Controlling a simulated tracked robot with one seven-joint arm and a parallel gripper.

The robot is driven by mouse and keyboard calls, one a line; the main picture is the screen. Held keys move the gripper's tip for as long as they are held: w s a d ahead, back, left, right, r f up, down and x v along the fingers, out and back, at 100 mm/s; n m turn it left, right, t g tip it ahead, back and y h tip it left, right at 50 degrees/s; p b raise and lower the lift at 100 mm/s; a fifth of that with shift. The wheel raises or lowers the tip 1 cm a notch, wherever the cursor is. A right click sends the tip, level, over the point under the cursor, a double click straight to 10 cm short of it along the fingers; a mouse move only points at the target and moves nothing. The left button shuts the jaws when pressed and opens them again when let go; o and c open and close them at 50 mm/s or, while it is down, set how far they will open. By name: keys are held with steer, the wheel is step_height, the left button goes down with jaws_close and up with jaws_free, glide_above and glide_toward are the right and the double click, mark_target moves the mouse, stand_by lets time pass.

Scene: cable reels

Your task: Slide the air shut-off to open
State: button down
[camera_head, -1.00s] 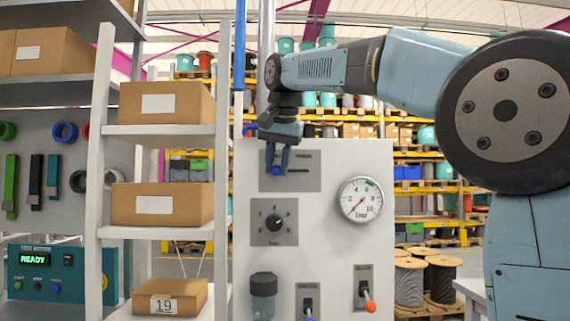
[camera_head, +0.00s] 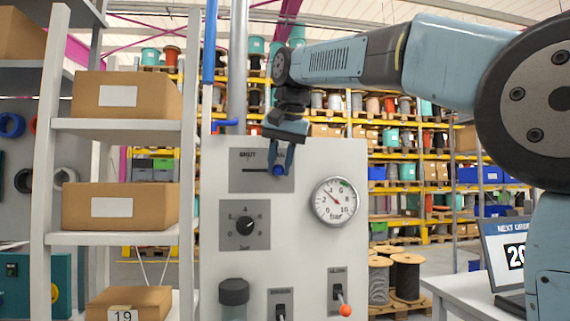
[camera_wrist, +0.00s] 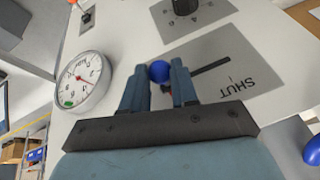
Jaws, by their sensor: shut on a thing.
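The air shut-off is a blue knob (camera_head: 278,172) on a straight slot in a grey plate (camera_head: 243,184) at the top of the pale panel. The knob is at the right end of the slot, and the bare slot runs left from it under the word SHUT. The label above the knob is mostly hidden by my gripper (camera_head: 280,168). My gripper points down and is shut on the blue knob. In the wrist view the knob (camera_wrist: 159,72) sits between the two fingertips, with the slot and SHUT to its right.
A round pressure gauge (camera_head: 335,202) is right of the plate, its red needle pointing up and left. Below the plate is a black rotary knob (camera_head: 245,226). An orange-tipped lever (camera_head: 341,300) is low on the panel. A grey shelf with cardboard boxes (camera_head: 120,206) stands at left.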

steer(key=shift+d, duration=0.2)
steer(key=c, duration=0.9)
jaws_free()
steer(key=shift+w, duration=0.1)
steer(key=shift+o, duration=0.2)
steer(key=v, duration=1.3)
steer(key=shift+r, duration=0.3)
steer(key=s+d+f, duration=0.6)
steer(key=f, duration=0.8)
steer(key=s+d+f+h, duration=0.1)
steer(key=s+d+f, duration=0.5)
steer(key=f, duration=0.9)
steer(key=s+d+f+n+t, duration=0.1)
steer(key=s+d+f, duration=0.5)
steer(key=f, duration=0.9)
steer(key=shift+s+d+f+h, duration=0.15)
steer(key=shift+s+d+h, duration=0.2)
steer(key=shift+d, duration=0.65)
